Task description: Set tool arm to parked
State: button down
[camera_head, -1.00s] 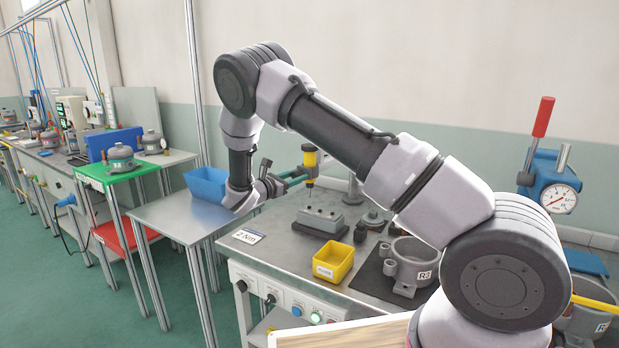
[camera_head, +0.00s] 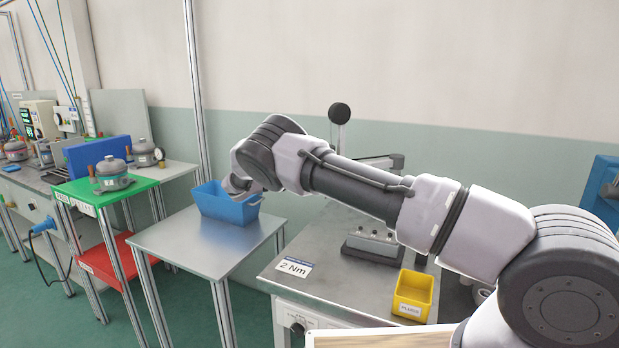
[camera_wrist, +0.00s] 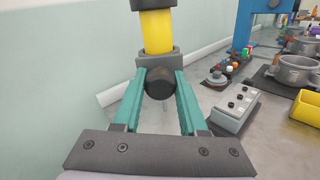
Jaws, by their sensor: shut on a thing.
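In the wrist view my gripper (camera_wrist: 160,78) has its two teal fingers shut on the tool arm (camera_wrist: 157,32). The part in view is an upright yellow cylinder with black above it and a grey collar below. A round black knob sits between the fingertips. In the head view my gripper and the yellow tool are hidden behind my arm. A grey bar with a dark end (camera_head: 385,162) and a post with a black round top (camera_head: 339,113) show behind my arm; I cannot tell how they join the tool.
A blue bin (camera_head: 226,206) stands on the metal side table (camera_head: 190,240). A grey block with buttons (camera_head: 373,247), a yellow bin (camera_head: 413,295) and a 2 Nm label (camera_head: 294,267) are on the workbench. A pale wall (camera_wrist: 50,90) is close on the left in the wrist view.

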jog(key=shift+w+a, duration=0.15)
jog(key=shift+w, duration=0.15)
jog(key=shift+r, duration=0.15)
jog(key=c, duration=0.7)
grip_release()
jog(key=shift+w, duration=0.15)
jog(key=shift+o, duration=1.3)
jog(key=shift+w+a, duration=0.1)
jog(key=shift+s+a, duration=0.15)
jog(key=shift+s, duration=0.05)
jog(key=v, duration=1)
jog(key=shift+a, duration=0.25)
